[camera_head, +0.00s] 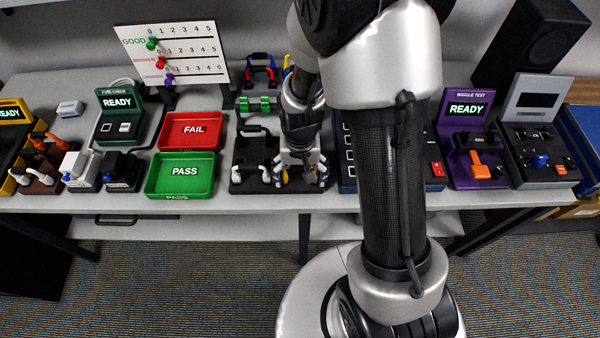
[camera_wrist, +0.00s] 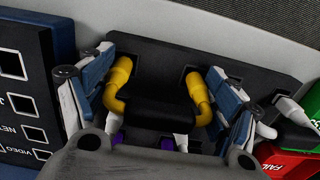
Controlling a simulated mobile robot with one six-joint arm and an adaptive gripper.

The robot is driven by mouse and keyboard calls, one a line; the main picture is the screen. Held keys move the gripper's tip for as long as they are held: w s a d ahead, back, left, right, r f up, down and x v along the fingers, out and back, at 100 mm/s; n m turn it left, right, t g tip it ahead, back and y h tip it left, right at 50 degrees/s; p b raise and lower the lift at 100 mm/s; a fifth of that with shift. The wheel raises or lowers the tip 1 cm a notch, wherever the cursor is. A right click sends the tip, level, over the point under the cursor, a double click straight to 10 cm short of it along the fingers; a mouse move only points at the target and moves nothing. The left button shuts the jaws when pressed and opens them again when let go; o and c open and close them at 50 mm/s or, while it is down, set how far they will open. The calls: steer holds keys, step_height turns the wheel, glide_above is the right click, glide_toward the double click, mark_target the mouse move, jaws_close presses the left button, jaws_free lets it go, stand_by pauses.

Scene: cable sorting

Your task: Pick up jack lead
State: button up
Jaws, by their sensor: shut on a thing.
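My gripper (camera_head: 302,168) points down over the right part of the black slotted tray (camera_head: 250,187). In the wrist view my gripper (camera_wrist: 160,92) has a blue-and-white finger on each side of a lead with two yellow plugs (camera_wrist: 117,82) and a black middle. This appears to be the jack lead, and the gripper is shut on it. A bit of yellow (camera_head: 284,178) shows below the fingers in the head view. The lead is over or in the tray; I cannot tell whether it is clear of its slot. My arm hides part of the tray.
A lead with white plugs (camera_head: 265,173) is left of my gripper in the tray. A green PASS bin (camera_head: 168,192) and a red FAIL bin (camera_head: 163,144) stand to the left. A dark blue panel (camera_head: 347,185) is close on the right. The table's front edge is near.

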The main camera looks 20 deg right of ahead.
steer(key=shift+r, duration=0.1)
step_height(320, 180, up, 23)
steer(key=p, duration=0.9)
